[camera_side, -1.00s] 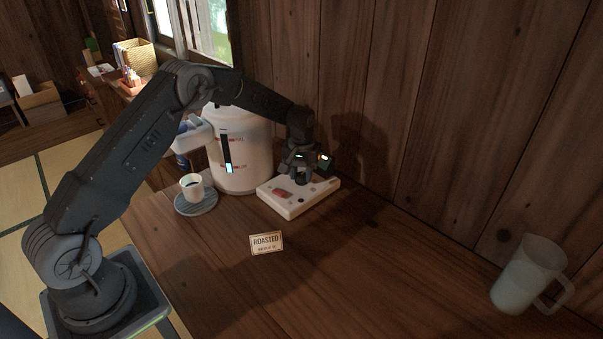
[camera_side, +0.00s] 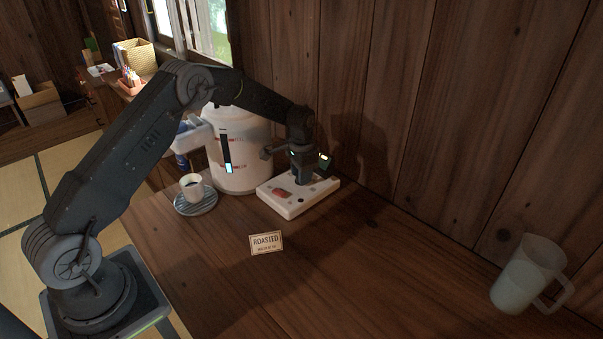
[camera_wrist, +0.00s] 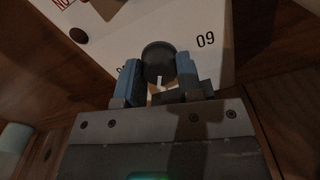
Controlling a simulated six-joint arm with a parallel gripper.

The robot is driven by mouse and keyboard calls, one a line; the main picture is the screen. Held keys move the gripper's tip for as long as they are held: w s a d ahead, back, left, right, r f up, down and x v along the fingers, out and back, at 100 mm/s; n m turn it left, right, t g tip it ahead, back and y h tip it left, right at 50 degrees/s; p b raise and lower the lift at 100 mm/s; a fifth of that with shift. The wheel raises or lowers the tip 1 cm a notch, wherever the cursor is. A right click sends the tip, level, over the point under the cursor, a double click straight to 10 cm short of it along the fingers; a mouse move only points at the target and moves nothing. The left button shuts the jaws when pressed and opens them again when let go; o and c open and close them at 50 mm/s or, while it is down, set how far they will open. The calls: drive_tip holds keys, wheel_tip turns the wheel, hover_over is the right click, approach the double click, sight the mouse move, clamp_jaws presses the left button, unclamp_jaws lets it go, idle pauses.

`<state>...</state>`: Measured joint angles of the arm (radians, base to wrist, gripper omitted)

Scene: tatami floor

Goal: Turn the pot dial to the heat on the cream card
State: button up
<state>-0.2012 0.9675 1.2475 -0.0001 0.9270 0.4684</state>
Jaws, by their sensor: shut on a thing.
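The dark round pot dial (camera_wrist: 158,60) sits on a white control panel (camera_side: 290,207) beside the white pot (camera_side: 240,150). My gripper (camera_side: 303,178) is over the panel, pointing down. In the wrist view my gripper (camera_wrist: 158,80) has its two blue fingers on either side of the dial, shut on it. A white pointer mark shows on the dial's near side. The number 09 is printed to the dial's right; another number at its left is partly hidden by a finger.
A white cup (camera_side: 192,187) stands on a grey saucer (camera_side: 197,204) left of the pot. A frosted pitcher (camera_side: 528,274) stands at the far right. A wooden wall runs behind the panel. The middle of the table is clear.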

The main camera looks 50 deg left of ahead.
drive_tip(key=shift+m, duration=0.6)
drive_tip(key=o, duration=0.9)
wheel_tip(320, 180, up, 14)
drive_tip(key=shift+f, duration=0.1)
